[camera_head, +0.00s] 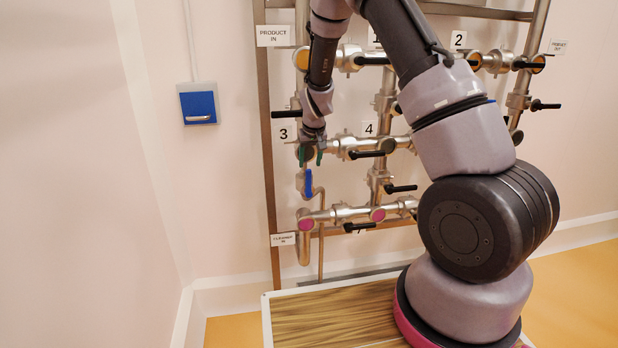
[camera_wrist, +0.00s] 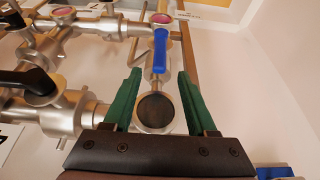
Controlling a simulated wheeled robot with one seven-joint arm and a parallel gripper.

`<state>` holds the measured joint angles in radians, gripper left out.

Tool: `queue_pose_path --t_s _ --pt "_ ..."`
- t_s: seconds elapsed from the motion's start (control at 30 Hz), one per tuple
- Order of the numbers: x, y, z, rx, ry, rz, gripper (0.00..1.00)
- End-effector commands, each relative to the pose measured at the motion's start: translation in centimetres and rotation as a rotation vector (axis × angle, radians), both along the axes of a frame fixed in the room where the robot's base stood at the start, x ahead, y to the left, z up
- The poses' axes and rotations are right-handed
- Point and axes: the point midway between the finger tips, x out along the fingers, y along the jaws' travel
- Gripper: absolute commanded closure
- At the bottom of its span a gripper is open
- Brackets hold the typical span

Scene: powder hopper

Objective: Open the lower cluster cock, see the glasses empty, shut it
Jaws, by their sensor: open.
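The small cock with a blue lever (camera_head: 308,183) sits below the left end of the middle pipe row; in the wrist view its lever (camera_wrist: 160,52) lies along the pipe line. My gripper (camera_head: 311,156) is open and empty, just above the cock in the head view. In the wrist view its green fingers (camera_wrist: 157,82) stand either side of the pipe below a dark round glass (camera_wrist: 155,110), with the lever beyond their tips. Two lower glasses look pink: the left one (camera_head: 306,224) and another (camera_head: 377,214). The pink left glass also shows in the wrist view (camera_wrist: 160,18).
Black-handled valves line the pipe rows, such as one (camera_head: 367,154) right of my gripper and a lower one (camera_head: 360,227). A frame post (camera_head: 268,150) stands close left. A blue wall box (camera_head: 199,104) hangs further left. Upper glasses (camera_head: 302,58) look yellow.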

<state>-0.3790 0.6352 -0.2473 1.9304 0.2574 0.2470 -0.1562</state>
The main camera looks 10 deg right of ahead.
Motion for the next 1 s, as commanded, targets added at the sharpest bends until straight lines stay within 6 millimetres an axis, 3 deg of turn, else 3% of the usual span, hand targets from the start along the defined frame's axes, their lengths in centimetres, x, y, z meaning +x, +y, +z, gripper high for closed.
queue_pose_path --t_s 0.2,0.4,0.83,0.87,1.0 --pt "1.6 -0.1 -4.2 0.000 0.003 -0.003 0.43" --pt "2.7 -0.1 -6.8 0.001 0.003 -0.003 0.43" --pt "3.2 -0.1 -7.7 0.001 0.000 -0.002 0.43" --pt "3.2 -0.1 -7.7 0.001 0.000 -0.002 0.50" --pt "3.2 -0.1 -7.7 0.001 0.000 -0.002 1.00"
